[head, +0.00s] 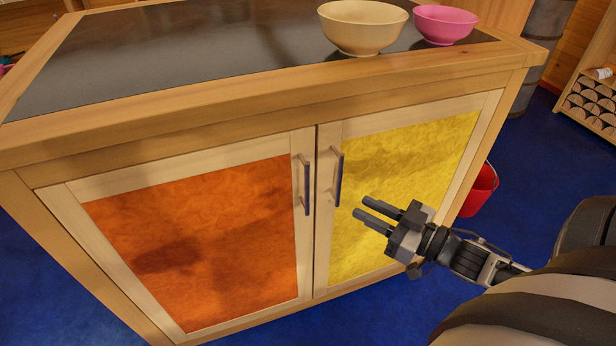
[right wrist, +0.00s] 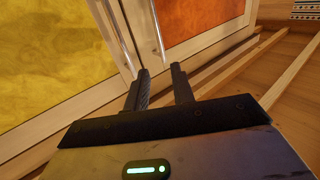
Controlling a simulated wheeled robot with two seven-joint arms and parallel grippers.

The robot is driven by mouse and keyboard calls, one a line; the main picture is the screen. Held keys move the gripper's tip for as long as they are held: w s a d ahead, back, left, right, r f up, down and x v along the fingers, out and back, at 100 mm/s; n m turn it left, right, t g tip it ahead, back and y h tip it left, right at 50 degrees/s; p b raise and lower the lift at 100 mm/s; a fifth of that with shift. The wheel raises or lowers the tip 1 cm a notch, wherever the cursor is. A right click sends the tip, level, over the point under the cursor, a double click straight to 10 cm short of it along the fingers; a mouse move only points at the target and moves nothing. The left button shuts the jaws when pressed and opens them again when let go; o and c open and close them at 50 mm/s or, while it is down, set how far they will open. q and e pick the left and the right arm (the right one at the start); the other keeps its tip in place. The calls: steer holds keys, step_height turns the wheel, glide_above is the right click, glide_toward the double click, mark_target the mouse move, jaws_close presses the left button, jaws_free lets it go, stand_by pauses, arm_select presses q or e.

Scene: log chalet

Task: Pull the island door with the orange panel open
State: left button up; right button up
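The island door with the orange panel (head: 205,240) is shut flush in the island's front, on the left in the head view. Its upright metal bar handle (head: 307,185) is at its right edge, beside the centre gap. My right gripper (head: 361,207) is open and empty, in front of the yellow door and to the right of both handles, apart from them. In the right wrist view, the orange panel (right wrist: 200,20) is at upper right, and a handle (right wrist: 157,30) shows beyond the two spread fingers (right wrist: 161,70). My left gripper is not in view.
The yellow-panelled door (head: 400,180), also shut, has its own handle (head: 338,178) close to the orange door's. A cream bowl (head: 362,28) and a pink bowl (head: 445,25) stand on the island's dark top (head: 190,45). A red bucket (head: 481,190) stands by the right side.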

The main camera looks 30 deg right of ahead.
mark_target(309, 181)
steer(key=x, duration=1.5)
steer(key=shift+a+f, duration=0.1)
jaws_close()
